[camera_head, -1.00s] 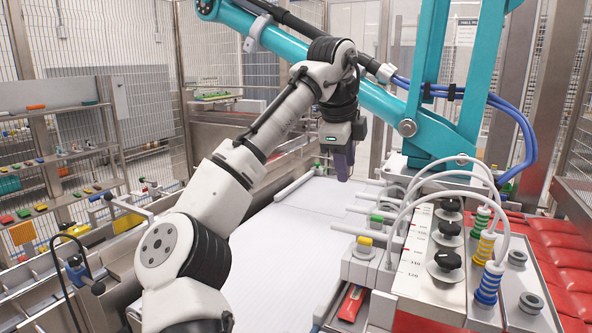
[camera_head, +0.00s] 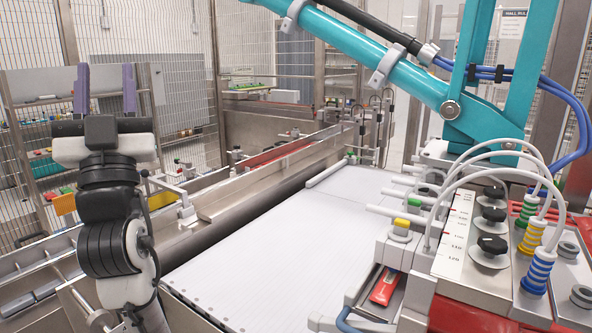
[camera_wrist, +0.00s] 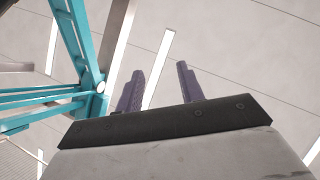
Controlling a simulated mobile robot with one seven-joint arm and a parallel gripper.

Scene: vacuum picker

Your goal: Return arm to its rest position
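My arm is folded upright at the left of the head view, with my gripper (camera_head: 106,88) at its top. The two purple fingers point up and stand well apart, with nothing between them. In the wrist view my gripper (camera_wrist: 160,88) shows the same two fingers spread against the ceiling, empty. The arm stands left of the white conveyor bed (camera_head: 270,250) and clear of it.
A teal picker frame (camera_head: 400,75) spans the upper right. A control panel with black knobs (camera_head: 490,245) and curved white hoses stands at the right, near red packs (camera_head: 560,320). Shelves (camera_head: 40,165) and mesh fencing lie behind my arm. The conveyor bed is bare.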

